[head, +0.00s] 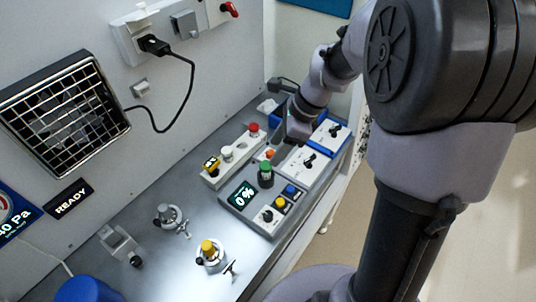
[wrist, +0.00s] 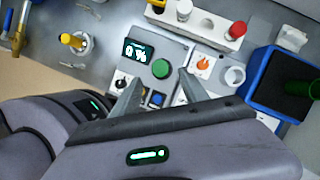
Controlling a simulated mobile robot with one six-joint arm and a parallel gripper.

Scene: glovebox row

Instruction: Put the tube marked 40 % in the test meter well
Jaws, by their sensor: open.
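The grey test meter (head: 232,203) stands on the bench, its display reading 0 %; it also shows in the wrist view (wrist: 129,70). A green-capped piece (head: 265,174), seemingly a tube in the meter's well, stands upright on it; from above its cap is a green disc (wrist: 160,68). A pale rack (head: 213,180) behind the meter holds pieces with yellow (head: 211,163), white (head: 227,153) and red (head: 253,129) tops. No 40 % mark is legible. My gripper (wrist: 160,79) is open and empty above the meter, fingers apart on either side of the green cap in the picture.
A blue open box (wrist: 264,65) with a dark green cylinder (wrist: 302,88) lies right of the meter in the wrist view. White knob boxes (head: 300,166) stand beside the meter. A yellow-topped valve (head: 208,247) and a grey valve (head: 167,213) stand left on the bench.

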